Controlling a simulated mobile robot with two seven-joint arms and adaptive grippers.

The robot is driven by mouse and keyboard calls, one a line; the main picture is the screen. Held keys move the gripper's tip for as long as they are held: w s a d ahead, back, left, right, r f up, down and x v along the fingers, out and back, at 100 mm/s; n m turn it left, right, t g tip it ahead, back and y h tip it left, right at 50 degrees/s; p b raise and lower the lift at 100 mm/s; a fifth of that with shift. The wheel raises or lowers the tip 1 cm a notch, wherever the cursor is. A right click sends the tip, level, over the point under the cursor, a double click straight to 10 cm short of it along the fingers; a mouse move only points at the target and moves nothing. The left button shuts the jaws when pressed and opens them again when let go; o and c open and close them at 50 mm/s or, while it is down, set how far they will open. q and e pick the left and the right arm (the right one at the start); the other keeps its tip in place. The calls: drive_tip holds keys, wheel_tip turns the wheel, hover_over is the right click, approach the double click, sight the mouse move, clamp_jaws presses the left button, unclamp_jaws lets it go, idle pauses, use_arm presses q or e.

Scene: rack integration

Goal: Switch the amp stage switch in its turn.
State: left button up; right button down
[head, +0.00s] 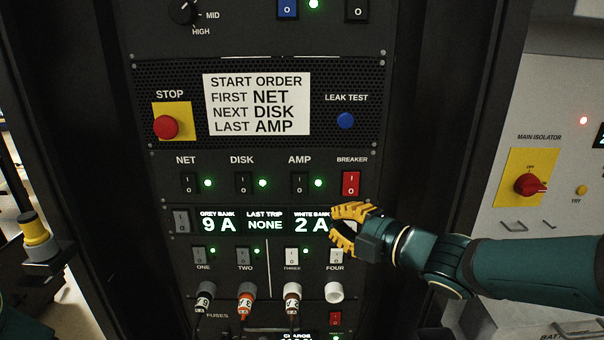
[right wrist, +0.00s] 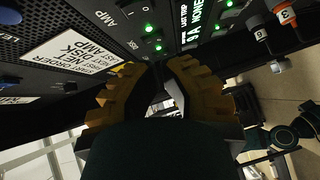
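The amp stage switch is the black rocker (head: 299,183) under the label AMP in the head view. A lit green lamp (head: 318,183) is at its right. The NET switch (head: 188,183) and DISK switch (head: 242,183) stand left of it, each with a lit green lamp. My right gripper (head: 334,220) is below and right of the amp switch, in front of the display's right end, apart from the switch. Its yellow fingers are parted and hold nothing. The right wrist view shows a gap between the fingertips (right wrist: 160,68).
The order card (head: 257,104) reads NET, DISK, AMP. A red breaker switch (head: 351,184) is close above my right gripper. A red stop button (head: 165,127) and blue leak test button (head: 346,120) are higher up. Fuses (head: 246,300) stick out below.

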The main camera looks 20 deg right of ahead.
sight(302, 193)
drive_tip(key=shift+s+d+r+n, duration=0.1)
drive_tip(key=shift+s+r+n, duration=0.15)
drive_tip(key=shift+r, duration=0.25)
drive_tip(key=shift+s+r+n, duration=0.15)
drive_tip(key=shift+r+n, duration=0.2)
drive_tip(key=shift+r, duration=0.15)
drive_tip(key=x, duration=0.4)
drive_tip(key=d+x, duration=0.1)
drive_tip(key=x, duration=0.3)
drive_tip(key=w+x, duration=0.1)
drive_tip(key=x, duration=0.3)
drive_tip(key=shift+d, duration=0.25)
drive_tip(key=shift+w+d+p, duration=0.2)
drive_tip(key=shift+w+p, duration=0.15)
drive_tip(key=shift+w, duration=0.2)
drive_tip(key=shift+f, duration=0.1)
